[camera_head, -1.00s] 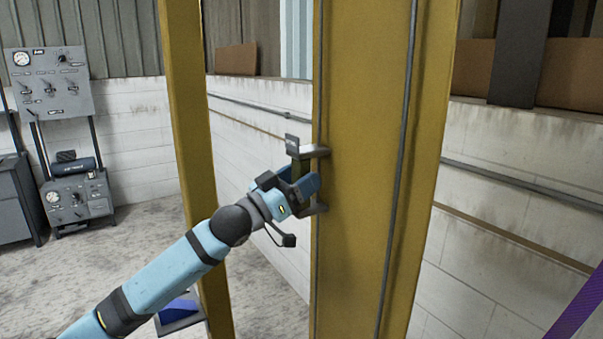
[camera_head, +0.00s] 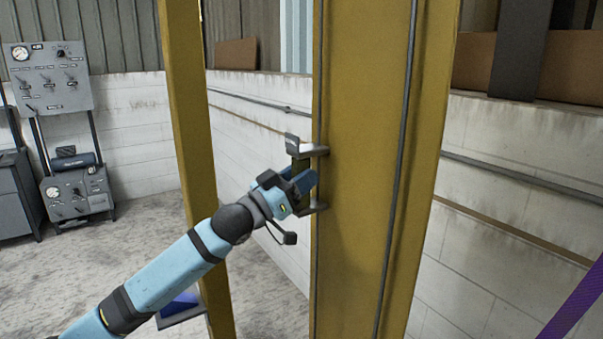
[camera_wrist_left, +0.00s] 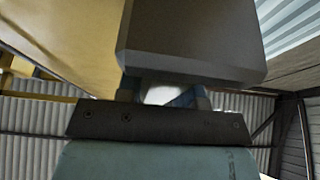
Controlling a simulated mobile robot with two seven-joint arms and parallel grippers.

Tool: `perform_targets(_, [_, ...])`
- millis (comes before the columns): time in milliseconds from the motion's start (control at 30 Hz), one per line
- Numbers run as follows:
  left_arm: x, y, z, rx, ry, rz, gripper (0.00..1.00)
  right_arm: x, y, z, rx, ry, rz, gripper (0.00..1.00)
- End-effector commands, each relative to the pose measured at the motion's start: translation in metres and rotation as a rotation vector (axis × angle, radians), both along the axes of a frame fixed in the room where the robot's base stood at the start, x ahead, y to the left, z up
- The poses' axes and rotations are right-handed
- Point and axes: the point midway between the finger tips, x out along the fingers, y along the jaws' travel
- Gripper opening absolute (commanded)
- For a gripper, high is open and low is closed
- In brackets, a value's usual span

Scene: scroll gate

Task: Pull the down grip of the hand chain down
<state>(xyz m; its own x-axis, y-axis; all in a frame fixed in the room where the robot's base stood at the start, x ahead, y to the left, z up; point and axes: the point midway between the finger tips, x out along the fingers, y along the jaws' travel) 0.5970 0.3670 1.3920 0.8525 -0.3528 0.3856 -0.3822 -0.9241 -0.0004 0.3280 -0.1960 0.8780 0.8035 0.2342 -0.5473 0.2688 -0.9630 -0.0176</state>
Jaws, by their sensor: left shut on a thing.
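The down grip (camera_head: 308,152) is a grey bracket-like handle on the near chain line, beside the yellow post. It has an upper plate, a lower plate and an upright bar between them. My left gripper (camera_head: 304,181) is shut on the grip's upright bar, between the two plates. The hand chain (camera_head: 318,262) runs as a thin dark line down the post's left edge, and a second dark line (camera_head: 399,180) runs down its face. In the left wrist view the grip's grey block (camera_wrist_left: 190,40) fills the top centre and hides much of the fingers. My right gripper is not in view.
A wide yellow post (camera_head: 365,220) stands right beside the grip, and a thinner yellow post (camera_head: 190,130) stands behind my left arm. Grey control panels (camera_head: 50,80) stand at the far left. A white block wall (camera_head: 500,200) lies behind. The floor at left is open.

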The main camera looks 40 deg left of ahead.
Motion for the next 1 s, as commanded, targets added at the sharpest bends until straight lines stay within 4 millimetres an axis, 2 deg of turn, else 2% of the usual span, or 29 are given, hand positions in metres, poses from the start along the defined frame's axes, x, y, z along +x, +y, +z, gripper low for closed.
perform_targets(33, [0.000,-0.002,-0.020,0.000,0.007,-0.002,0.00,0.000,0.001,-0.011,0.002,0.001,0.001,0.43])
perform_targets(167, [0.000,-0.002,-0.056,0.001,0.009,-0.001,0.00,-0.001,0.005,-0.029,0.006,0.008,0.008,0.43])
perform_targets(700, [0.000,-0.002,-0.250,0.002,0.014,-0.001,0.00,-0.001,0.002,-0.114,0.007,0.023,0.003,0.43])
perform_targets(1000, [-0.001,-0.002,-0.358,0.002,0.015,-0.002,0.00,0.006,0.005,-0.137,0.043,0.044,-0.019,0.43])
